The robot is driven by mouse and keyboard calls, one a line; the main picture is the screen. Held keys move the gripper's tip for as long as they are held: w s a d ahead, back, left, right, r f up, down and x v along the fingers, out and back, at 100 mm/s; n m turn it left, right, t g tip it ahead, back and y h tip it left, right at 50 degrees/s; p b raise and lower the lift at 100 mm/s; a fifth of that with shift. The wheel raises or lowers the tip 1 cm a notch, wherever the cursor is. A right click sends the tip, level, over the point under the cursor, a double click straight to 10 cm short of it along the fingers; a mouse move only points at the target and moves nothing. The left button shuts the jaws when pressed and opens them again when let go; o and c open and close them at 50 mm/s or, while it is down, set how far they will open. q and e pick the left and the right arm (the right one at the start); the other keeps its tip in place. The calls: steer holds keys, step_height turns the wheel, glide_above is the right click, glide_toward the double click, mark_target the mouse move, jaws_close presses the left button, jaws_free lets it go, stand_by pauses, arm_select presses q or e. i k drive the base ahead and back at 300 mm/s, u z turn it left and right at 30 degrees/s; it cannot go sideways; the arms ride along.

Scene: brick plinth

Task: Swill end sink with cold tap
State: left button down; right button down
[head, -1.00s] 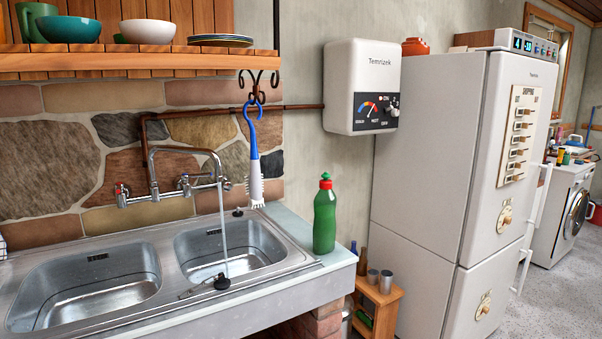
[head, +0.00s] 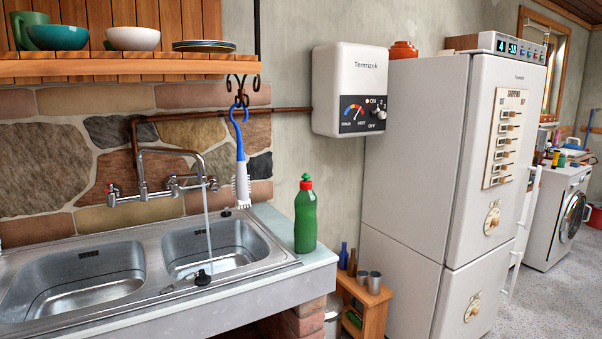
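The steel sink unit has two basins. The end sink (head: 213,247) is the right basin, by the counter's right end; the left basin (head: 85,283) is beside it. The wall tap (head: 170,158) has a curved spout over the right basin. A red mark shows by its left handle (head: 113,195); the right handle (head: 174,185) is the other one. A thin water stream (head: 208,230) runs from the spout, ending near a black plug (head: 202,278) at the right basin's front edge. Neither gripper is in view.
A blue and white brush (head: 241,165) hangs from a hook above the sink's back edge. A green bottle (head: 305,220) with a red cap stands on the counter's right end. A wooden shelf (head: 120,68) with bowls overhangs.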

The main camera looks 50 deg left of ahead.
mark_target(173, 178)
steer(key=z, duration=0.15)
steer(key=i, duration=2.7)
steer(key=u, duration=2.35)
